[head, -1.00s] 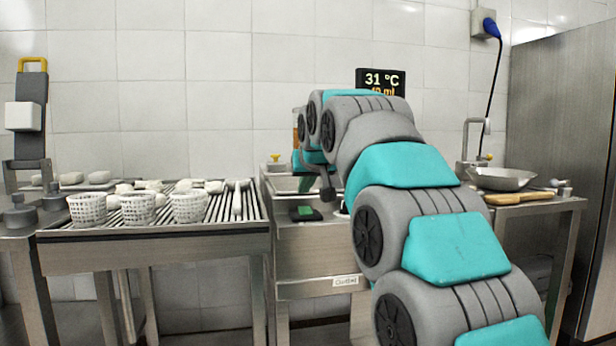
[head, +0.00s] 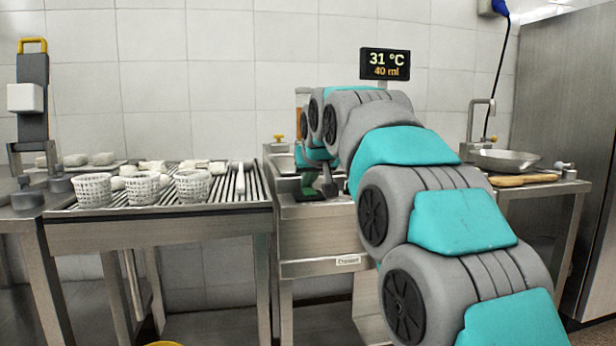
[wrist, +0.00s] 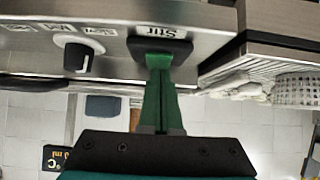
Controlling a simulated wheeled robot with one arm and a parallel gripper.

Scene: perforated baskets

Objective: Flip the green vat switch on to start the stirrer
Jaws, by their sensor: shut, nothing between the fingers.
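The green switch (wrist: 158,60) sits on a black base (wrist: 165,46) beside the "Stir" label, on the steel vat front in the wrist view. That view appears upside down. In the head view, the switch's dark base (head: 307,197) shows at the front of the vat bench, below my gripper (head: 314,180). In the wrist view my gripper (wrist: 161,78) is shut and empty. Its fingertips are at the switch and overlap it in the picture; I cannot tell whether they touch. The fingers partly hide the switch, and its on or off position is not clear.
A roller table (head: 150,220) with perforated baskets (head: 192,186) stands left of the vat. A pan (head: 505,159) and a wooden board (head: 525,179) are at right. The wall display (head: 385,64) reads 31 °C, 40 ml.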

